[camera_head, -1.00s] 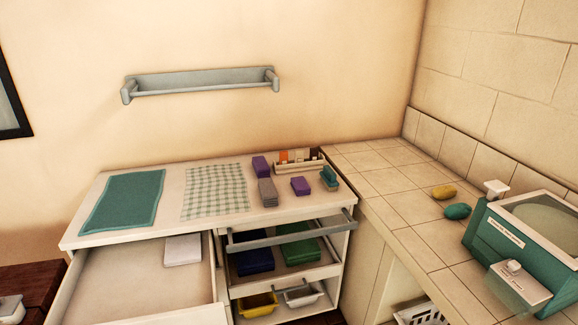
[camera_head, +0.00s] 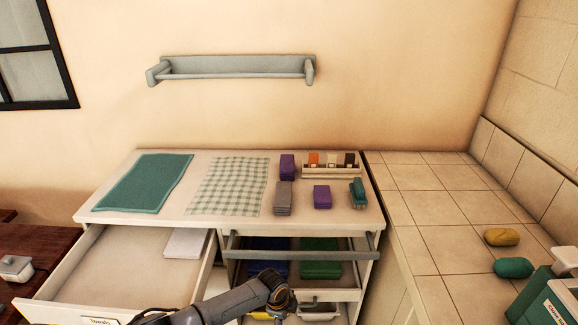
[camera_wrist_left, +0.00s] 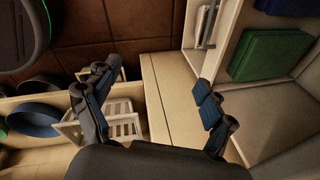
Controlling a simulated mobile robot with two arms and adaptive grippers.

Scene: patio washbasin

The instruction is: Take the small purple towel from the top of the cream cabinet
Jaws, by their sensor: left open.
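The cream cabinet (camera_head: 345,222) stands against the wall in the head view. Near the right end of its top lies a small purple towel (camera_head: 322,196), between a grey folded stack (camera_head: 283,197) and a teal item (camera_head: 357,192). A taller purple folded piece (camera_head: 287,167) stands behind the grey stack. My left arm comes in at the bottom of the head view, in front of the cabinet; its fingers do not show there. In the left wrist view my left gripper (camera_wrist_left: 152,92) is open and empty, apart from the towel. My right gripper is not in view.
An open drawer (camera_head: 95,272) juts out at the left. A grey rail (camera_head: 300,254) crosses the cabinet front above shelves with blue and green towels (camera_head: 320,262). A tray (camera_head: 331,171) stands at the back. The tiled counter (camera_head: 425,210) adjoins on the right.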

